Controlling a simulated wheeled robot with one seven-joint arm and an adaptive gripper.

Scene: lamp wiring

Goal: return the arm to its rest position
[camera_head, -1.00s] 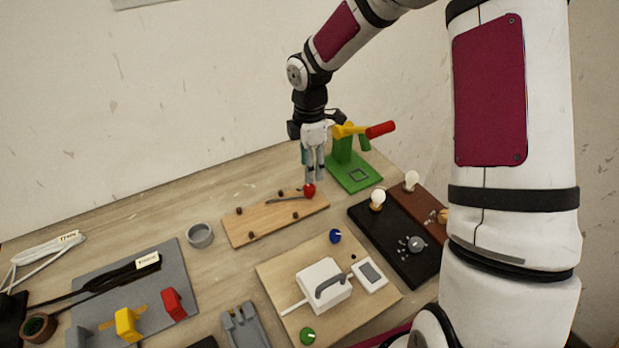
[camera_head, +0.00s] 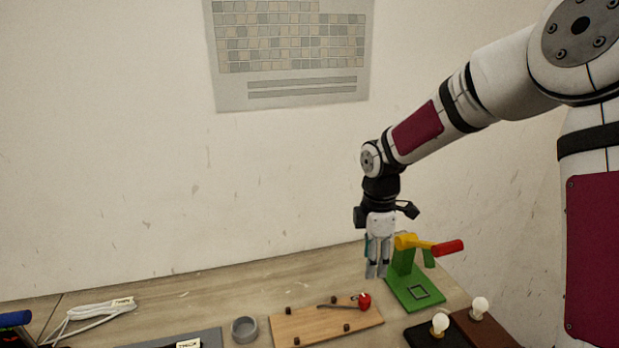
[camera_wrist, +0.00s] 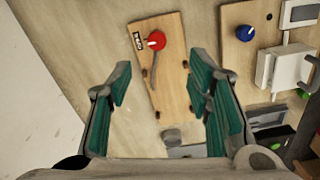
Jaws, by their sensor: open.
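My gripper (camera_head: 377,271) hangs pointing down at the end of my arm, above the back of the table. It is open and empty. In the wrist view its two green-padded fingers (camera_wrist: 160,100) stand wide apart. Below and between them lies a wooden board (camera_wrist: 168,85) with a red knob (camera_wrist: 157,41) and a thin dark strip running from it. In the head view the same board (camera_head: 310,326) and red knob (camera_head: 364,301) are just below my gripper, apart from it.
A green press (camera_head: 405,265) with a yellow and red lever stands close right of my gripper. Bulbs (camera_head: 479,306) stand on boards at the front right. A grey cup (camera_head: 244,330) and white cable (camera_head: 92,313) lie left. A wall chart (camera_head: 290,50) hangs behind. The air left of my arm is clear.

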